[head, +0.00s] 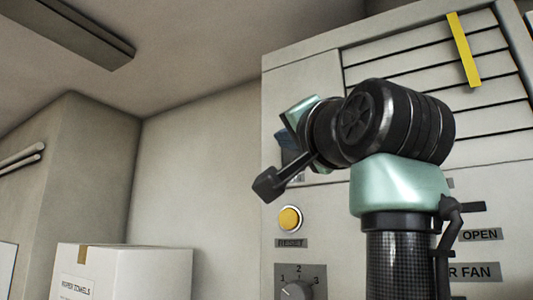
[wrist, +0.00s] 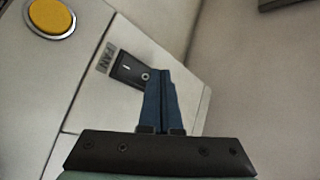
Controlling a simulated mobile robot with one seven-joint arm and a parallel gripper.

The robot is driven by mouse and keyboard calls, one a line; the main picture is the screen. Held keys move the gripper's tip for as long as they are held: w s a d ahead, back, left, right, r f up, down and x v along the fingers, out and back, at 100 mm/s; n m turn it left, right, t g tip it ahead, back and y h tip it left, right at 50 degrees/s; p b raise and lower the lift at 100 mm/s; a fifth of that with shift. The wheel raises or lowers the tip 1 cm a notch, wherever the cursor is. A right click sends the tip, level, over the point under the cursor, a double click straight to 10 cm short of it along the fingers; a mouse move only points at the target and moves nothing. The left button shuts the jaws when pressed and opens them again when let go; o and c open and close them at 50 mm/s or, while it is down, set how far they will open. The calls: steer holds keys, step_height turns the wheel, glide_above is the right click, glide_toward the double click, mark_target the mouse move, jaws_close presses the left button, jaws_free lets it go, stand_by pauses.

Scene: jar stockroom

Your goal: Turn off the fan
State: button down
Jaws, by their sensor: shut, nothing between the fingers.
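A black rocker switch (wrist: 128,70) with a line mark and a circle mark sits on the pale cabinet (wrist: 95,100), next to a small grey FAN label (wrist: 106,57) in the wrist view. My gripper (wrist: 160,74) has blue fingers that are shut together and empty. Its tips overlap the circle-marked end of the switch in the picture; I cannot tell whether they touch it. In the head view, a bit of the blue fingers (head: 288,141) shows in front of the cabinet (head: 300,80). My wrist hides the switch there.
A yellow round button (head: 290,218) is below my wrist on the cabinet front, above a numbered dial (head: 298,291). A slatted vent (head: 410,55) with a yellow strip (head: 464,50) is above. A white box (head: 125,272) stands to the left.

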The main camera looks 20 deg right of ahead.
steer(key=shift+w, duration=0.1)
stand_by(0.3)
steer(key=shift+w+d, duration=0.2)
steer(key=shift+d, duration=0.1)
steer(key=shift+w+d+r, duration=0.1)
steer(key=shift+w+d, duration=0.15)
steer(key=shift+d, duration=0.1)
stand_by(0.8)
steer(key=shift+s+a, duration=0.1)
steer(key=shift+s+a+b, duration=0.45)
steer(key=shift+a+b, duration=0.05)
steer(key=shift+a, duration=0.15)
steer(key=shift+s+a+f+b, duration=0.25)
steer(key=shift+s+a+b, duration=0.5)
steer(key=shift+a, duration=0.25)
steer(key=shift+s+a+f+b, duration=0.2)
steer(key=shift+s+a+b, duration=0.4)
steer(key=shift+s+a, duration=0.3)
steer(key=shift+w, duration=0.15)
